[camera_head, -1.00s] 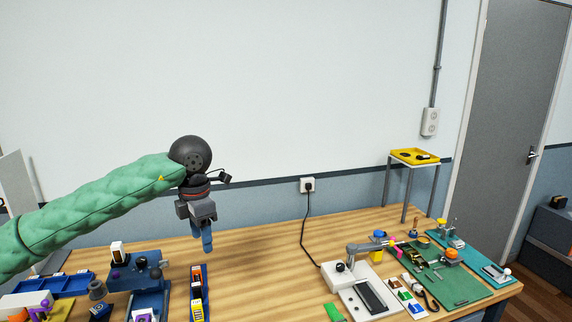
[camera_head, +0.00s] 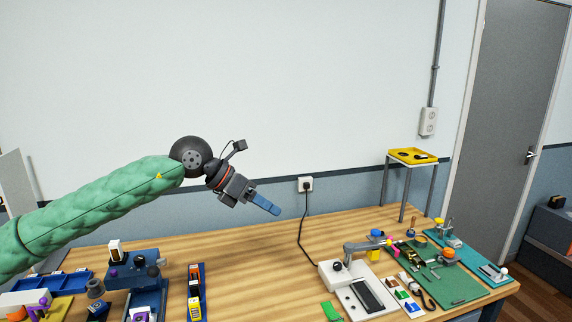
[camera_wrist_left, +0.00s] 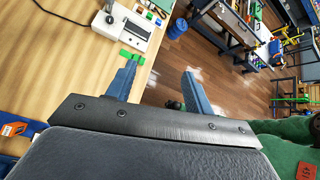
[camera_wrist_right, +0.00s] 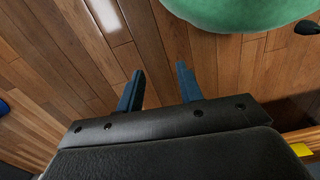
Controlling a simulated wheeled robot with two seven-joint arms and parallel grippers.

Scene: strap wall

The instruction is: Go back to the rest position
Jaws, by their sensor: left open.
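My left gripper (camera_head: 264,204) is raised above the middle of the wooden table, its blue fingers pointing right and slightly down. In the left wrist view its two fingers (camera_wrist_left: 158,82) stand apart with nothing between them; table and floor show beyond. My right gripper is outside the head view. In the right wrist view its two fingers (camera_wrist_right: 158,88) stand apart and empty above the wooden floor.
The wooden table (camera_head: 250,250) is bare in the middle. A blue fixture (camera_head: 135,272) and a narrow blue tray (camera_head: 197,290) stand at the left. A white device (camera_head: 358,290) and a green mat (camera_head: 440,270) lie at the right. A yellow-topped stand (camera_head: 411,157) stands behind.

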